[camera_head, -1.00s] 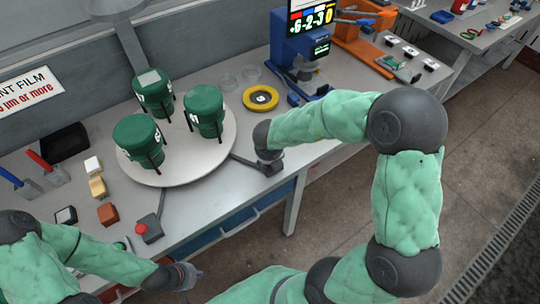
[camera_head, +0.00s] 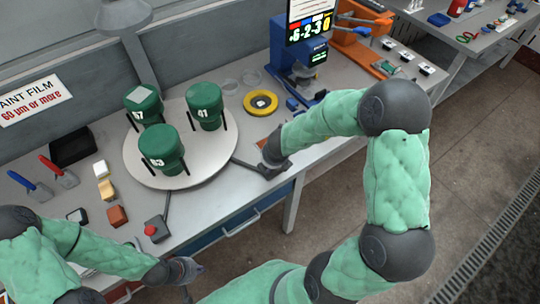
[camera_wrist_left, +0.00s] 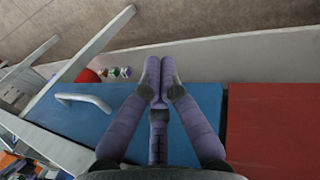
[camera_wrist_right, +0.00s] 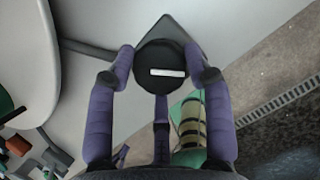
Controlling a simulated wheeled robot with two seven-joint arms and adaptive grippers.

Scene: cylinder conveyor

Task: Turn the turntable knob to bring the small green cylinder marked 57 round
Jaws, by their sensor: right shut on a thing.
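The green cylinder marked 57 (camera_head: 144,103) stands at the back left of the round turntable (camera_head: 205,167), with a pale square on its lid. Green cylinders marked 41 (camera_head: 204,105) and 63 (camera_head: 163,150) stand at the back right and front. My right gripper (camera_head: 271,158) is at the knob to the right of the turntable. In the right wrist view its fingers are shut around the black knob (camera_wrist_right: 163,75), which has a white strip on top. My left gripper (camera_head: 188,270) is empty beyond the table's front edge. Its fingertips meet in the left wrist view (camera_wrist_left: 156,80).
A red-button box (camera_head: 157,229) and small blocks (camera_head: 106,189) lie left of the turntable. A blue drawer front (camera_wrist_left: 100,110) faces my left gripper.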

